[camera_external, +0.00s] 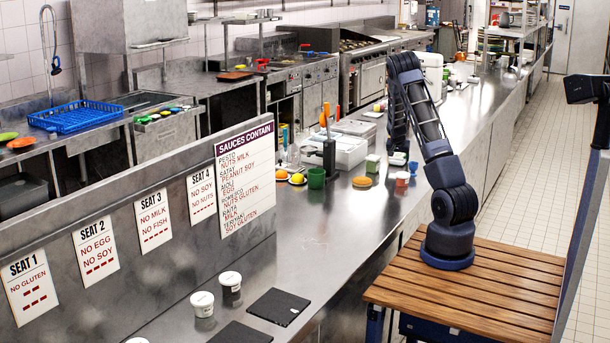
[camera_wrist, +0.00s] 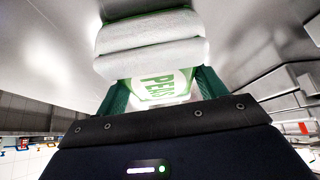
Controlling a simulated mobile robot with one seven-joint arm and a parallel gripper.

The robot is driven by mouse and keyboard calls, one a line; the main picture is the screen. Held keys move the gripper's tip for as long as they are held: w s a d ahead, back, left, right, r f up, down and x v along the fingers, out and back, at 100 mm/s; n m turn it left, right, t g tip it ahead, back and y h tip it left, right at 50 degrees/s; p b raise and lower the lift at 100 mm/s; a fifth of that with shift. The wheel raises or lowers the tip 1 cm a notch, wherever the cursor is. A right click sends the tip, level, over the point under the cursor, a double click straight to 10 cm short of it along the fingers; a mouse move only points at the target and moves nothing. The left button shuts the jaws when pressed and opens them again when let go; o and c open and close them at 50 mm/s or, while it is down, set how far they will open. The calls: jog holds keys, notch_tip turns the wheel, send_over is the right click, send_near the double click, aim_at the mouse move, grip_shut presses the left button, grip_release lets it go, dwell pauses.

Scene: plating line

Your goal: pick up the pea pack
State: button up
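The pea pack (camera_wrist: 160,82) shows in the wrist view, a white pack with green edging and green lettering of which "PE" is readable. It lies between the two dark green fingers of my gripper (camera_wrist: 163,90), with a finger close along each side. I cannot tell whether the fingers press on it. White, puffy, layered shapes (camera_wrist: 150,43) cover its far end; I cannot tell if they belong to the pack. In the external view my arm reaches down to the counter, and a small white item (camera_external: 397,159) shows just under its end.

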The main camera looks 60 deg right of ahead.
jog(key=c, duration=0.5)
